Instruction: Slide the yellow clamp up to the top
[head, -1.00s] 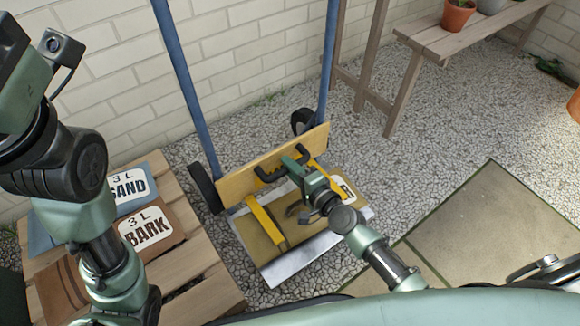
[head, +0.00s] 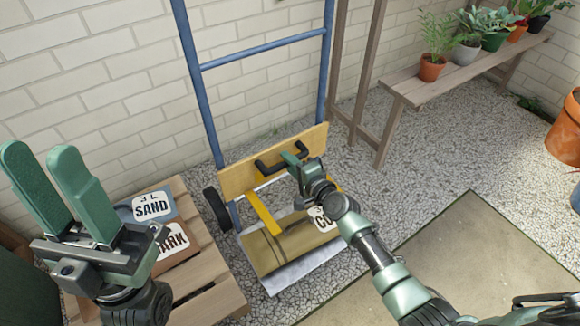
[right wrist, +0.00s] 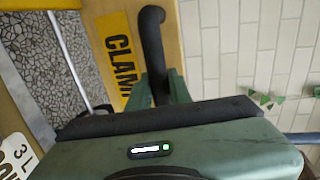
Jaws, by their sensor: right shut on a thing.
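The yellow clamp is a board (head: 240,178) across the blue hand truck (head: 194,85), low on its uprights, with a black handle (head: 268,170) and yellow arms (head: 264,214) reaching forward over a tan sack (head: 290,246). In the right wrist view its "CLAMP" label (right wrist: 118,55) and the black handle (right wrist: 153,50) show close up. My right gripper (head: 296,156) is shut on the handle's right part. My left gripper (head: 50,185) is raised at the left, fingers up and apart, with nothing between them. Whether the arms touch the sack is unclear.
Sand (head: 152,206) and bark bags lie on a wooden pallet table (head: 212,284) at the left. A wooden bench (head: 440,80) with potted plants stands back right. A large terracotta pot (head: 566,135) is at the right edge. The truck's uprights are clear above the clamp.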

